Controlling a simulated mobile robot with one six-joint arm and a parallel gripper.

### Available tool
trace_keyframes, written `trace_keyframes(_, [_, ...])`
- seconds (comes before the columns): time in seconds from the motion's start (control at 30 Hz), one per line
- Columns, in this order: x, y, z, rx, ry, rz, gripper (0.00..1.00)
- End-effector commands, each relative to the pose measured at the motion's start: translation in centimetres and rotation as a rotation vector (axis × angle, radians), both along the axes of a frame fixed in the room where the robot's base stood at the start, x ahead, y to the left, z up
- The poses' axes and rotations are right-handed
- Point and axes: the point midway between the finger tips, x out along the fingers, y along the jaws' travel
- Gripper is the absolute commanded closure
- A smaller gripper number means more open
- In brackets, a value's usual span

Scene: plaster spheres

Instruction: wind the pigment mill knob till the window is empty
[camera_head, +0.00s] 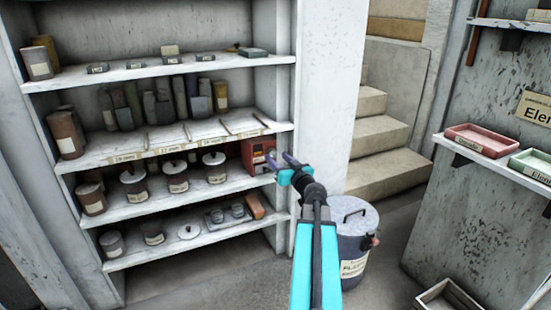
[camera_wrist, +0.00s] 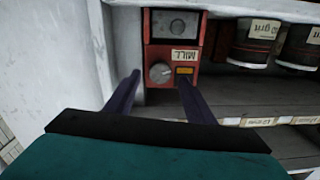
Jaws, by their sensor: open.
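The pigment mill (camera_head: 256,154) is a small red box at the right end of a middle shelf. In the wrist view the mill (camera_wrist: 152,35) appears upside down with a label. Its round grey knob (camera_wrist: 160,72) sits beside a small window (camera_wrist: 184,71) that shows orange-yellow. My gripper (camera_head: 279,158) is open in front of the mill. In the wrist view my gripper's dark fingers (camera_wrist: 159,77) lie to either side of the knob in the picture, with nothing held. I cannot tell how far the fingertips are from the knob.
Lidded pots (camera_head: 215,167) stand left of the mill on its shelf. A white wall (camera_head: 328,80) rises close on the right of the shelf unit. A grey lidded bin (camera_head: 355,225) stands on the floor by my arm. Stone steps (camera_head: 390,165) lie behind.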

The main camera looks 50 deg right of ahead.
Motion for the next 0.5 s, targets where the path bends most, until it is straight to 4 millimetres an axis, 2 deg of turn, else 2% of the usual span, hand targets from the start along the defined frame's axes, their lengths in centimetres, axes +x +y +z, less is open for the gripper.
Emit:
trace_keyframes(0.2, [1.9, -0.7, 0.0, -0.001, 0.000, 0.000, 0.51])
trace_keyframes(0.5, [2.5, -0.9, 0.0, 0.000, 0.000, 0.000, 0.51])
